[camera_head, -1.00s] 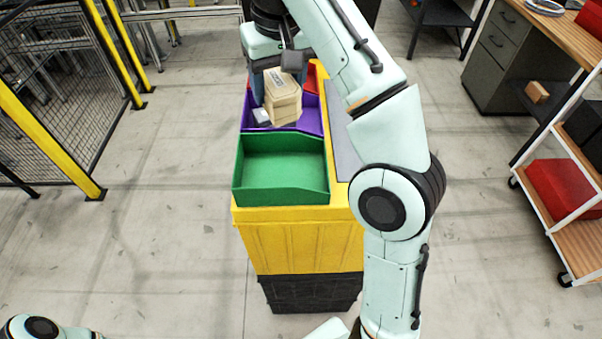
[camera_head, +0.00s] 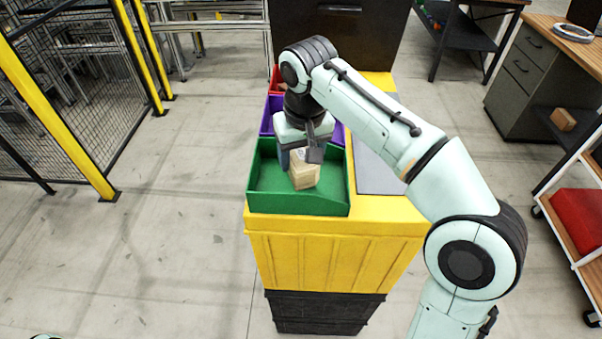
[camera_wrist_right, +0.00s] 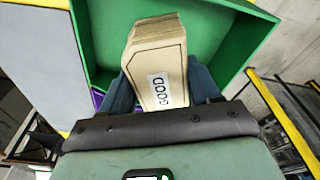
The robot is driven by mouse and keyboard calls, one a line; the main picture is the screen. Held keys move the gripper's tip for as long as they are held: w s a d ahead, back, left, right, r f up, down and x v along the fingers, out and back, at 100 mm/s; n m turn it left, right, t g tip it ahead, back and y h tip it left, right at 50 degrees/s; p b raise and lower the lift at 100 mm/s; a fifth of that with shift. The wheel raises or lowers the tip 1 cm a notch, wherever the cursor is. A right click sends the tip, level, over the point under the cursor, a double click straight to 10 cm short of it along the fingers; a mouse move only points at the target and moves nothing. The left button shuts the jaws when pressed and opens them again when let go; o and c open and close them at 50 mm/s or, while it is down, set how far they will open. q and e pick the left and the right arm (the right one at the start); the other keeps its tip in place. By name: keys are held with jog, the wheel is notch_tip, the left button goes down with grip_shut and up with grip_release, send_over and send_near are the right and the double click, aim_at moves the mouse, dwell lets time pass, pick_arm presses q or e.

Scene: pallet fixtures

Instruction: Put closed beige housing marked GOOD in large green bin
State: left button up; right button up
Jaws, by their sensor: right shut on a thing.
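A closed beige housing (camera_head: 304,174) is held in my right gripper (camera_head: 302,156). In the right wrist view the housing (camera_wrist_right: 157,60) sits between the two blue fingers of the gripper (camera_wrist_right: 160,92), and its label reads GOOD. The large green bin (camera_head: 300,202) is at the near end of the yellow pallet stand; the housing is over or within its opening. Whether the housing touches the bin floor I cannot tell. The green bin also shows behind the housing in the right wrist view (camera_wrist_right: 225,42). My left gripper is out of view.
A purple bin (camera_head: 268,121) and a red bin (camera_head: 275,79) stand behind the green one, partly hidden by my right arm. A grey panel (camera_head: 376,172) lies right of the bins on the yellow stand (camera_head: 330,262). A fence is at left, shelving at right.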

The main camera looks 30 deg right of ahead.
jog(key=shift+w+f, duration=0.1)
jog(key=shift+f, duration=0.15)
notch_tip(320, 180, down, 4)
jog(key=shift+r+b, duration=0.1)
jog(key=shift+b, duration=0.6)
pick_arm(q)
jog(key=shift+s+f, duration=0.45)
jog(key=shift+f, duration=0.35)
pick_arm(e)
jog(key=o, duration=1.2)
jog(key=shift+c, duration=0.2)
